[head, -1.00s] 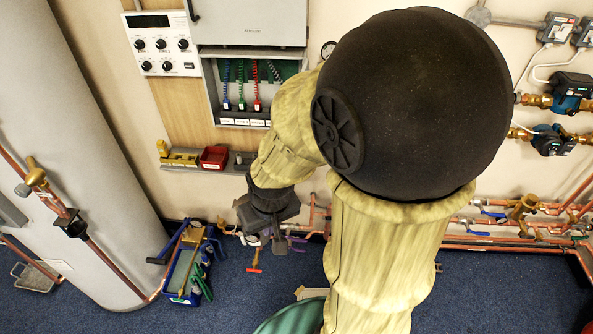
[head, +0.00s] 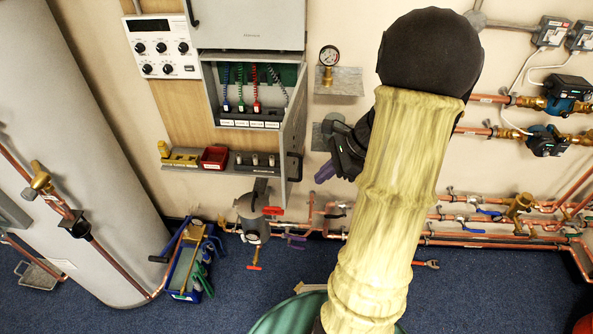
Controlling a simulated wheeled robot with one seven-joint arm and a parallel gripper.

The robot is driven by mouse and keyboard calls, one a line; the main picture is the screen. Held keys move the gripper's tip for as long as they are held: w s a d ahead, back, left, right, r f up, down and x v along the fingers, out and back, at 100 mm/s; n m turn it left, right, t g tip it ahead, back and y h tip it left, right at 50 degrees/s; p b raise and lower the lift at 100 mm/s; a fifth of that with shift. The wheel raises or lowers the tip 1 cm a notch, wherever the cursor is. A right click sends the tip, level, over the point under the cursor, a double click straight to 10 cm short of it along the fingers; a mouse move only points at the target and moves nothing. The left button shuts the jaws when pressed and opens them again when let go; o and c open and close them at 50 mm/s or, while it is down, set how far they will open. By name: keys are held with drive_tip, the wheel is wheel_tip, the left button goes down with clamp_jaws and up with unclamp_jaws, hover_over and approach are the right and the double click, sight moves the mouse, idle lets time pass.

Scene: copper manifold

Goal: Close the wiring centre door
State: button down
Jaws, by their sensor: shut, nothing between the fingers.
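The wiring centre (head: 210,92) is a grey box on the wall at upper left, with coloured coiled wires and a row of white labels showing inside. Its grey door (head: 293,130) is hinged on the right side and stands open, swung out from the wall and seen nearly edge-on. My gripper (head: 322,173) has purple fingertips and is shut and empty. It is to the right of the door's lower part, with a gap in the picture; the depth between them is hard to judge. My arm covers the wall to its right.
A shelf (head: 228,168) below the box carries a red bin (head: 214,157) and small fittings. A pressure gauge (head: 329,56) is on the wall right of the door. A grey vessel (head: 250,213) and copper pipes run below. A control panel (head: 162,46) is left.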

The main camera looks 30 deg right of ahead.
drive_tip(key=d+m, duration=0.1)
drive_tip(key=d+r+m+t, duration=0.1)
drive_tip(key=d, duration=0.1)
drive_tip(key=d+m+t, duration=0.1)
drive_tip(key=d+m, duration=0.1)
drive_tip(key=shift+w+d+r+y, duration=0.1)
drive_tip(key=shift+w+r+y, duration=0.15)
drive_tip(key=shift+r+y, duration=0.15)
drive_tip(key=shift+f, duration=0.1)
drive_tip(key=p, duration=0.4)
approach(286, 179)
drive_tip(key=x, duration=0.5)
drive_tip(key=shift+s+f, duration=0.1)
drive_tip(key=shift+f, duration=0.2)
drive_tip(key=shift+w+a+f, duration=0.1)
drive_tip(key=shift+w+a, duration=0.1)
drive_tip(key=shift+a, duration=0.05)
drive_tip(key=shift+w+a, duration=0.1)
